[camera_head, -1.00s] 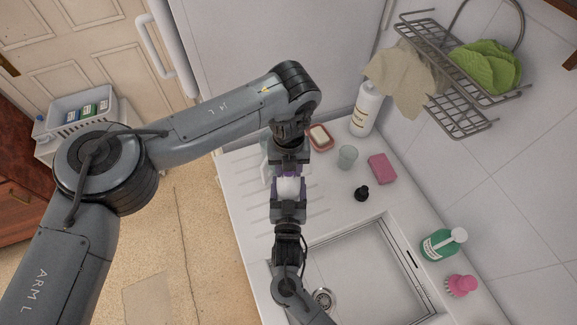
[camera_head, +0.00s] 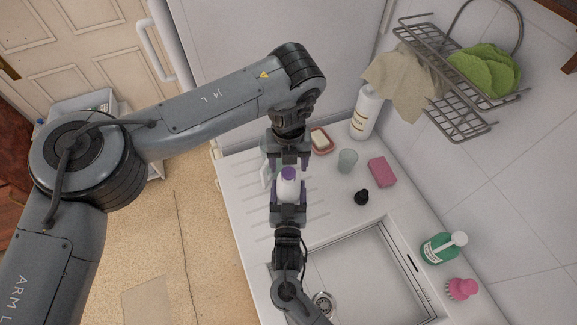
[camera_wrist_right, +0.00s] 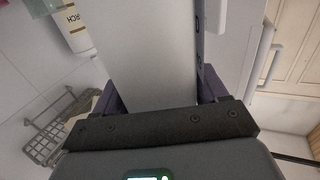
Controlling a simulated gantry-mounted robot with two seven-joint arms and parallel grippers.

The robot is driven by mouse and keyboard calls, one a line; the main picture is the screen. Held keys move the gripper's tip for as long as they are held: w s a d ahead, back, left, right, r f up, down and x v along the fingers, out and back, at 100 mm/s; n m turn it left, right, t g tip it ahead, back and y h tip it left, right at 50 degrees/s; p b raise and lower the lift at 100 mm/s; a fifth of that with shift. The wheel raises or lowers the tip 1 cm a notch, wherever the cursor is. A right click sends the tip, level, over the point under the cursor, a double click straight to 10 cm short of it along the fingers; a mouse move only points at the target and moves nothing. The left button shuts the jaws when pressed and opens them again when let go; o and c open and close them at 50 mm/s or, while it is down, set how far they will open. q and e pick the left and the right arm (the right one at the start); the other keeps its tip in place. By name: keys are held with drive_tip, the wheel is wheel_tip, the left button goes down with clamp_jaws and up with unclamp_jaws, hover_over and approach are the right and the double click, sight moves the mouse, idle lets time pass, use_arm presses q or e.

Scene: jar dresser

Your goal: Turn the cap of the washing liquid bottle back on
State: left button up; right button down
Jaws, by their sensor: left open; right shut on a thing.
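The washing liquid bottle (camera_head: 288,190) is white and stands in my right gripper (camera_head: 288,200), which is shut on its body. The bottle fills the middle of the right wrist view (camera_wrist_right: 150,60), between the purple finger pads.
The white drainboard (camera_head: 240,170) lies below, with the sink (camera_head: 370,275) at lower right.

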sight(288, 172)
use_arm(q)
drive_tip(key=shift+r, duration=0.15)
drive_tip(key=shift+c, duration=0.3)
drive_tip(key=n, duration=0.1)
drive_tip(key=r+n, duration=0.1)
drive_tip(key=n, duration=0.1)
drive_tip(key=shift+d+r+n, duration=0.25)
drive_tip(key=shift+r+n, duration=0.1)
drive_tip(key=shift+n, duration=0.05)
drive_tip(key=n, duration=0.1)
drive_tip(key=r+n, duration=0.1)
drive_tip(key=n, duration=0.2)
drive_tip(key=shift+a+r, duration=0.25)
drive_tip(key=shift+r, duration=0.1)
drive_tip(key=shift+f, duration=0.15)
drive_tip(key=shift+f, duration=3.9)
drive_tip(key=shift+s, duration=0.1)
drive_tip(key=c, duration=1.1)
